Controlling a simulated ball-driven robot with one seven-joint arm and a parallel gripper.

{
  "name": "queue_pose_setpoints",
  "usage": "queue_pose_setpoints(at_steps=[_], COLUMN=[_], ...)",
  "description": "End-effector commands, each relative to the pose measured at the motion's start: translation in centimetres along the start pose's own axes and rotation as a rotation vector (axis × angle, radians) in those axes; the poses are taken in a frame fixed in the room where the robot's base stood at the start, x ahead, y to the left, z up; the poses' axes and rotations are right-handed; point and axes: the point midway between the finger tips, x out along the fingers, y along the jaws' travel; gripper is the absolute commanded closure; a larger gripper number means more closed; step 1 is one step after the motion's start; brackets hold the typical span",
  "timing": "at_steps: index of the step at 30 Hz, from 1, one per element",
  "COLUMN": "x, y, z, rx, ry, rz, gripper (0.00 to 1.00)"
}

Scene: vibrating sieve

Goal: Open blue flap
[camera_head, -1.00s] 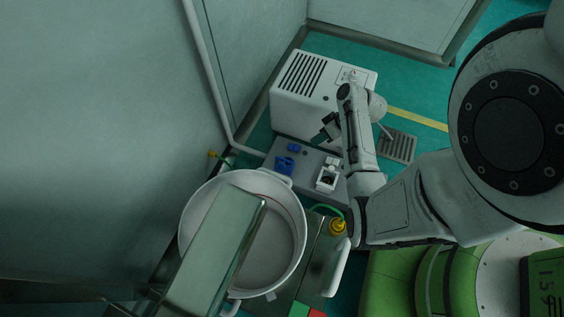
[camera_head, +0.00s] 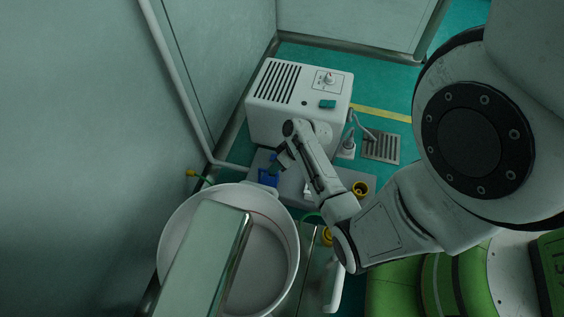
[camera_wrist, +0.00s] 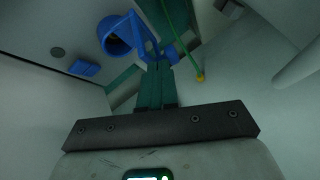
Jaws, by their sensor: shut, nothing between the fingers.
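A blue fitting (camera_head: 268,177) sits on the grey slab in front of the white box. In the wrist view it shows as a round blue pipe piece (camera_wrist: 117,40) with thin blue bars beside it. Which part is the flap I cannot tell for sure. A separate flat blue piece (camera_wrist: 84,68) lies to its left. My gripper (camera_wrist: 158,64) is shut and empty, its teal fingertips close by the lower ends of the blue bars; whether they touch is unclear. In the head view my gripper (camera_head: 277,162) is just above and right of the blue fitting, partly hiding it.
A large white round pan (camera_head: 172,222) and a metal chute (camera_head: 205,262) fill the near left. A green cord (camera_wrist: 180,35) with a yellow end (camera_wrist: 200,77) runs right of my fingertips.

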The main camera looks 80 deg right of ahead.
Motion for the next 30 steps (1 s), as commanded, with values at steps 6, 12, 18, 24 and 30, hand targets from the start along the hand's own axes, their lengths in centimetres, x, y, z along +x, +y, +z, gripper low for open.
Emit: queue_pose_setpoints(at_steps=[6,12,18,24,30], x=[0.2,0.3,0.3,0.7,0.7], y=[-0.4,-0.4,-1.5,-2.1,-2.1], z=[-0.1,0.0,0.4,0.8,0.8], rx=[-0.002,-0.002,-0.037,-0.071,-0.070], ry=[0.001,0.000,0.012,0.037,0.036], rz=[-0.001,-0.001,0.051,0.108,0.107], gripper=[1.00,1.00,1.00,1.00,1.00])
